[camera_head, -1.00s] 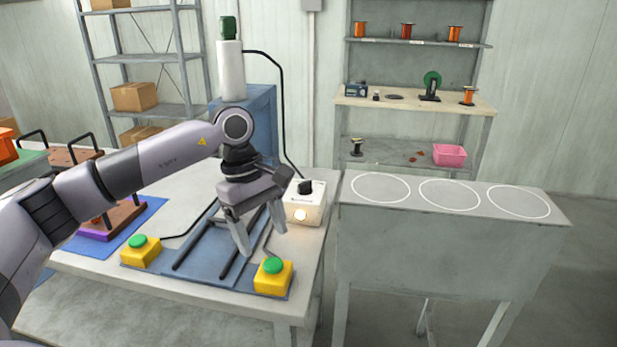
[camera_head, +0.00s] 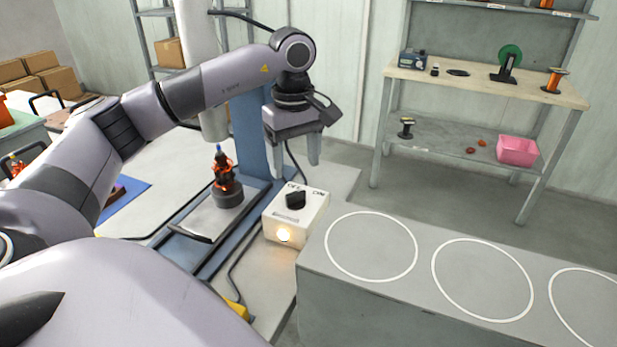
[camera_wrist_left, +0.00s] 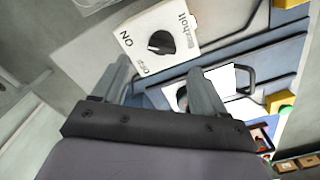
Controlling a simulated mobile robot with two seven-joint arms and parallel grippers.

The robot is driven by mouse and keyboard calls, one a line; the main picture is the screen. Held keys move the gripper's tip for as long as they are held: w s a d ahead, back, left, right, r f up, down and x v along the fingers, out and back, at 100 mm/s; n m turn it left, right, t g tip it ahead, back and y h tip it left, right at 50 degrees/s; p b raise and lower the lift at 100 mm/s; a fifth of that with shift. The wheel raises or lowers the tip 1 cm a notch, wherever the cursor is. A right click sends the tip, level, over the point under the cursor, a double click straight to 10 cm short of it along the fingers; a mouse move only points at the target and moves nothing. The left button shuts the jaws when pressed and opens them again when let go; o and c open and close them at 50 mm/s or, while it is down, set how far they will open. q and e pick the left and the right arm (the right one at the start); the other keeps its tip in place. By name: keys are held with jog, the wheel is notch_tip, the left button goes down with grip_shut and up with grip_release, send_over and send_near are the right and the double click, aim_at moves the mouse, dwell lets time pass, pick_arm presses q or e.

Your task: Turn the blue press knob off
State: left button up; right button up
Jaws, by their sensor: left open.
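The white control box (camera_head: 312,219) stands on the table beside the blue press (camera_head: 250,140). A black knob (camera_head: 295,200) sits on its top between OFF and ON labels, and a lamp (camera_head: 284,235) on its front glows. The knob also shows in the left wrist view (camera_wrist_left: 160,42), where its exact pointing is hard to read. My left gripper (camera_head: 299,155) is open and empty, fingers pointing down, above and just behind the box. In the left wrist view its fingertips (camera_wrist_left: 160,72) lie on either side of the knob's line, apart from it. My right gripper is out of view.
A part with orange windings (camera_head: 225,172) stands on a plate under the press's white column (camera_head: 200,70). A grey table with white circles (camera_head: 330,275) adjoins at right. A shelf with a pink bin (camera_head: 517,150) stands behind. My arm hides the front left.

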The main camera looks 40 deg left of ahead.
aim_at(295, 192)
pick_arm(q)
jog(key=f, duration=0.6)
jog(key=shift+s+f, duration=0.2)
jog(key=shift+f, duration=0.2)
jog(key=c, duration=1.1)
